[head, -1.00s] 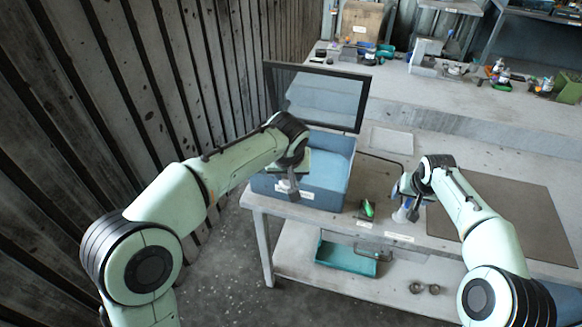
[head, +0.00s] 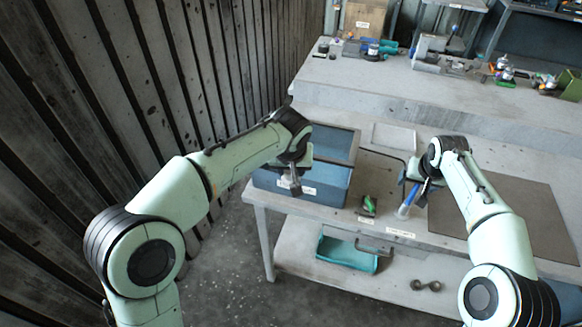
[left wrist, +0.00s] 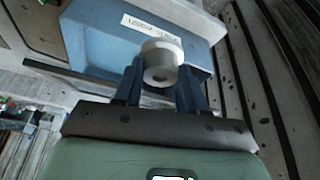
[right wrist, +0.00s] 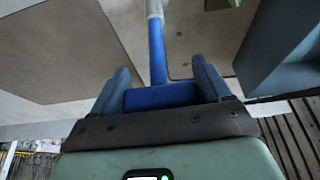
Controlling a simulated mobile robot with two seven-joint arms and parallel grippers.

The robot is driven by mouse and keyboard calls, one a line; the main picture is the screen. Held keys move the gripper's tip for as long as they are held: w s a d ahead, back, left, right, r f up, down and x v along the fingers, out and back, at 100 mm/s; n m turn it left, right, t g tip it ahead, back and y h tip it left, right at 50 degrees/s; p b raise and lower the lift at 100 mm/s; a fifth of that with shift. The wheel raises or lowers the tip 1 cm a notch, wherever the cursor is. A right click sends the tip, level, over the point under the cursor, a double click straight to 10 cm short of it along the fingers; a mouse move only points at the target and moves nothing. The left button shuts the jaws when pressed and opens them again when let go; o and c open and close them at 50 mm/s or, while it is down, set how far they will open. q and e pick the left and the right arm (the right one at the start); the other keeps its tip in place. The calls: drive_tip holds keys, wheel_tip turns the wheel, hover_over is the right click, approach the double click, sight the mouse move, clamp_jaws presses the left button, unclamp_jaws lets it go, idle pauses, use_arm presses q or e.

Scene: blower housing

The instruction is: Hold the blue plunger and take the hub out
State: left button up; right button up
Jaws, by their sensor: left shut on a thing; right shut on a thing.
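The blue plunger (right wrist: 157,50) is in my right gripper (right wrist: 160,88), with its blue block between the fingers and its rod running to a pale end. In the head view the plunger (head: 410,196) is tilted near the table's front edge, beside my right gripper (head: 420,190). My left gripper (left wrist: 158,85) is shut on a short pale-grey cylinder (left wrist: 160,60) with a hole in its end, which looks like the hub. In the head view my left gripper (head: 294,183) is in front of the blue box (head: 330,190), and the hub is hard to make out there.
A green item (head: 369,204) sits on the table between the grippers. A brown mat (head: 520,215) lies at right. A teal tray (head: 345,254) and grey round parts (head: 426,285) are on the lower shelf.

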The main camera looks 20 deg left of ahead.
drive_tip(key=o, duration=1)
drive_tip(key=v, duration=1.2)
drive_tip(key=shift+w, duration=0.1)
